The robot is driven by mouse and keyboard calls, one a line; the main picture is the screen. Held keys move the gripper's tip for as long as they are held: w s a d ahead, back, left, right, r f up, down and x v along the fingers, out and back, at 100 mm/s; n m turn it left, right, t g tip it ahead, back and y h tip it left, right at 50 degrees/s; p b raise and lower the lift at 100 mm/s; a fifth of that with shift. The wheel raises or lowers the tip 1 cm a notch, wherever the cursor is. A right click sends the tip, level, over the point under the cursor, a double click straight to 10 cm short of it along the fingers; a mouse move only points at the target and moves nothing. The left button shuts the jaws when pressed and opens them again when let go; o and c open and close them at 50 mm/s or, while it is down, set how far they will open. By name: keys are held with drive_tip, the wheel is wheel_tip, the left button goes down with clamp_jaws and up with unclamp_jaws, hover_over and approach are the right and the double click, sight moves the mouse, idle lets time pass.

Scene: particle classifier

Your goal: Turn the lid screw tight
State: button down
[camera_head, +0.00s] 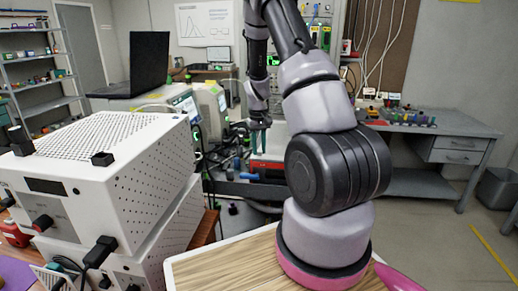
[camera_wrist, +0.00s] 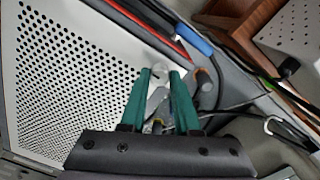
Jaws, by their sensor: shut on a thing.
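My gripper (camera_wrist: 160,76) has two green fingers, seen from behind in the wrist view. Their tips are close together on a small pale, round metal piece, which looks like the lid screw (camera_wrist: 160,70). The fingers cover part of it, so its thread and how far in it sits cannot be seen. In the head view my gripper (camera_head: 259,148) points down in the middle distance, its tips near a dark unit with a red part (camera_head: 266,167). The screw is too small to make out there.
A white perforated panel (camera_wrist: 60,75) fills the left of the wrist view. A blue cylindrical part (camera_wrist: 191,38) and dark cables lie close to the fingers. In the head view, white perforated instruments (camera_head: 125,150) stand at left, with a laptop (camera_head: 140,65) behind.

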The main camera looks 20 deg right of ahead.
drive_tip(key=m, duration=0.4)
drive_tip(key=shift+m, duration=0.3)
drive_tip(key=m, duration=0.3)
drive_tip(key=shift+m, duration=0.4)
drive_tip(key=m, duration=0.4)
drive_tip(key=shift+d, duration=0.1)
drive_tip(key=shift+m, duration=2)
drive_tip(key=c, duration=0.6)
unclamp_jaws()
